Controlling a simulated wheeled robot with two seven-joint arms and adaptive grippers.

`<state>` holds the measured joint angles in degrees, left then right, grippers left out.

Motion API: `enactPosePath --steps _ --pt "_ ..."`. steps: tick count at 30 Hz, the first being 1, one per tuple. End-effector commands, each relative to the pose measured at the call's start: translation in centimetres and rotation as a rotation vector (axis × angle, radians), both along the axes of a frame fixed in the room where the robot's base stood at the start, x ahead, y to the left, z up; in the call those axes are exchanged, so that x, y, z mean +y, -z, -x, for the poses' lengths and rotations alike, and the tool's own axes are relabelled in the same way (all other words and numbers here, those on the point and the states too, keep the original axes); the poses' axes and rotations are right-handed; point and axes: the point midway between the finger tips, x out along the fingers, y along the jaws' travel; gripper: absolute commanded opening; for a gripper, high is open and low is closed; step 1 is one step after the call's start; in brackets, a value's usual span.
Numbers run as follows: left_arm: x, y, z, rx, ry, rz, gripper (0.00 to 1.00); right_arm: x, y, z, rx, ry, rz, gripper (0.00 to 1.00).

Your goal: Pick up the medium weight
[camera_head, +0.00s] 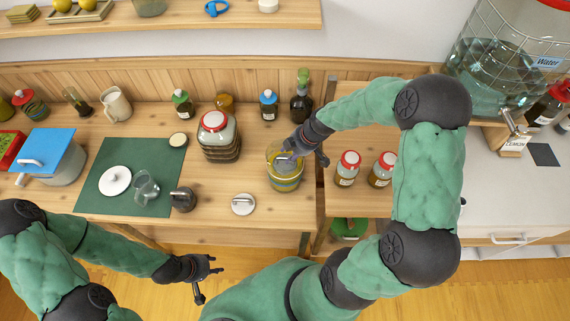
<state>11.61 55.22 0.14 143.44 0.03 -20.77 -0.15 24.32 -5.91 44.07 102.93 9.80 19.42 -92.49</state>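No label marks which piece is the medium weight. A small pale disc with a handle (243,204) lies on the bench, left of a glass jar with yellowish contents (286,180). A larger white knobbed disc (115,181) lies on the green mat (97,203). A dark grey piece with a handle (183,200) stands at the mat's right edge. My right gripper (300,149) is at the jar's mouth; a greyish piece shows there, and its hold is unclear. My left gripper (206,279) is open and empty in front of the bench.
A glass cup (146,187) stands on the mat. A red-lidded jar (219,140) stands behind, with several bottles along the wall. Two red-lidded jars (347,167) (381,170) stand right of my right gripper.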

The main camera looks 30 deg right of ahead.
Motion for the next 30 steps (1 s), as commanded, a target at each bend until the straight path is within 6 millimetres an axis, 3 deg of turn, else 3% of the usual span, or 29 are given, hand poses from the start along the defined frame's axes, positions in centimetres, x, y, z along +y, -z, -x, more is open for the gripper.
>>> enactPosePath --steps 6,15,16,19,20,30 --pt "0.0 0.1 0.0 -0.001 0.000 0.000 0.40 0.7 2.5 -1.0 0.002 -0.001 -0.001 0.36" --pt "0.0 0.1 0.0 0.000 0.000 0.000 0.40 0.8 2.9 -1.2 0.000 0.000 0.000 0.36" --pt "0.0 0.1 0.0 0.000 0.000 0.000 0.40 0.8 2.9 -1.2 0.000 0.000 0.000 0.34" --pt "0.0 0.1 0.0 0.000 0.000 0.000 0.40 0.8 2.9 -1.2 0.000 0.000 0.000 0.05" --pt "0.0 0.1 0.0 0.000 0.000 0.000 0.40 0.8 2.8 -1.2 0.000 0.000 0.000 0.00" --pt "0.0 0.1 0.0 0.000 0.000 0.000 0.40 0.8 2.7 -1.3 -0.002 0.001 0.001 0.00"
